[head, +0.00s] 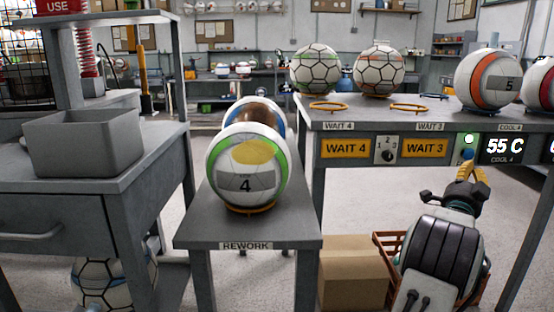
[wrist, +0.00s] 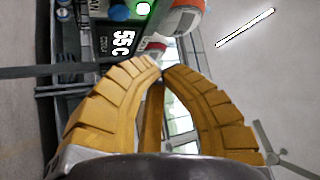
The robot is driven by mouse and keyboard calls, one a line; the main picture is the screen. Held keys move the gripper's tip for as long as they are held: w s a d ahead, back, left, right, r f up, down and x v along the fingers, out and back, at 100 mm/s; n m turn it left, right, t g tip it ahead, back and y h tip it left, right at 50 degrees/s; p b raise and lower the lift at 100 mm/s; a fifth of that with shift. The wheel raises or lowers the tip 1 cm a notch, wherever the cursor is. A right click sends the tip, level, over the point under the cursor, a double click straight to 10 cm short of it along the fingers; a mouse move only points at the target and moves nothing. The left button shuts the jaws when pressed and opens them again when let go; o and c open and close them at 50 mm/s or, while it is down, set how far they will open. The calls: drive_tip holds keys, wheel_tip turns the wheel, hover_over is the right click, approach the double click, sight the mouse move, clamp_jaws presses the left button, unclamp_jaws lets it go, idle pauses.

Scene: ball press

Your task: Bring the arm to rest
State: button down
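My arm reaches up at the lower right of the head view. My gripper (head: 471,166), with yellow ribbed fingers, points up and away in front of the cool 4 panel. In the wrist view the fingertips (wrist: 160,68) meet, so the gripper is shut, with nothing seen between the fingers. A blue button (head: 467,154) shows just beyond the fingertips; I cannot tell whether they touch it. Above it a green light (head: 469,139) is lit. The display (head: 504,147) beside it reads 55 C and also shows in the wrist view (wrist: 122,43).
A ball marked 4 (head: 245,170) sits on the rework stand (head: 300,218), another ball behind it. The back bench (head: 345,116) holds several balls and orange rings. A grey bin (head: 82,145) stands left. A cardboard box (head: 350,270) and a reddish crate (head: 385,250) are beside my arm.

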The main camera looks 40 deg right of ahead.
drive_tip(key=w+a+r+n+t+y+p, duration=0.2)
drive_tip(key=w+a+r+n+y+p, duration=0.2)
drive_tip(key=w+a+r+p, duration=0.4)
drive_tip(key=w+a+r+n+t+y+p, duration=0.3)
drive_tip(key=w+a+n+y+p, duration=0.25)
drive_tip(key=w+a, duration=0.6)
drive_tip(key=w+a+r+n+y+p, duration=0.2)
drive_tip(key=a+p, duration=0.2)
drive_tip(key=a, duration=0.2)
drive_tip(key=w+a+r+n+y+p, duration=0.1)
drive_tip(key=w+a+n+y+p, duration=0.1)
drive_tip(key=a+p, duration=0.35)
drive_tip(key=s+a+r+n+g+y+p, duration=0.1)
drive_tip(key=s+a+r+n+y+p, duration=0.15)
drive_tip(key=a, duration=0.45)
drive_tip(key=s+a+r+n+g+y+p, duration=0.1)
drive_tip(key=s+a+n+p, duration=0.2)
drive_tip(key=a, duration=0.5)
drive_tip(key=s+a+r+n+y+p, duration=0.1)
drive_tip(key=a+n+y+p, duration=0.1)
drive_tip(key=a+p, duration=0.35)
drive_tip(key=s+a+r+n+g+y+p, duration=0.2)
drive_tip(key=s+a+n+g+p, duration=0.3)
drive_tip(key=s+a, duration=0.8)
drive_tip(key=s+n+p, duration=0.2)
drive_tip(key=shift+s+r+y+p, duration=0.3)
drive_tip(key=shift+s+r+y, duration=0.05)
drive_tip(key=shift+s+y, duration=0.05)
